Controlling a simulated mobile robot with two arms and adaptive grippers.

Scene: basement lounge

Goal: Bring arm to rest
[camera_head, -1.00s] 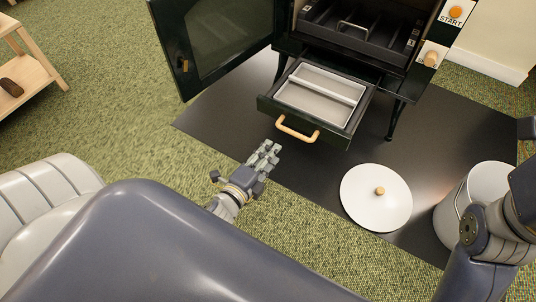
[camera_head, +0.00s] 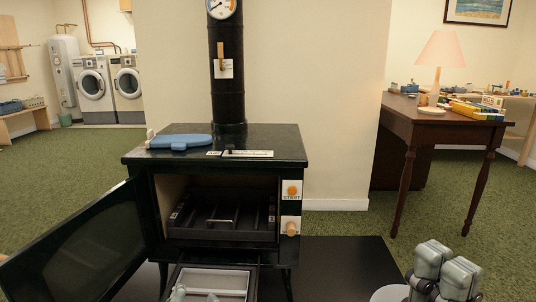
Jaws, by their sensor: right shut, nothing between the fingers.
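My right gripper (camera_head: 446,270) stands large at the bottom right with its grey fingers pointing up. It is shut and empty, above the black floor mat (camera_head: 345,262). Only the grey tips of my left gripper (camera_head: 194,295) show at the bottom edge, over the stove's pulled-out drawer. Whether they are open or shut cannot be made out. Most of both arms is out of the picture.
The black stove (camera_head: 285,142) stands ahead, its glass door (camera_head: 75,255) swung open to the left and its drawer (camera_head: 254,285) out. A white round lid (camera_head: 388,294) lies beside my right gripper. A wooden desk (camera_head: 440,118) stands at back right.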

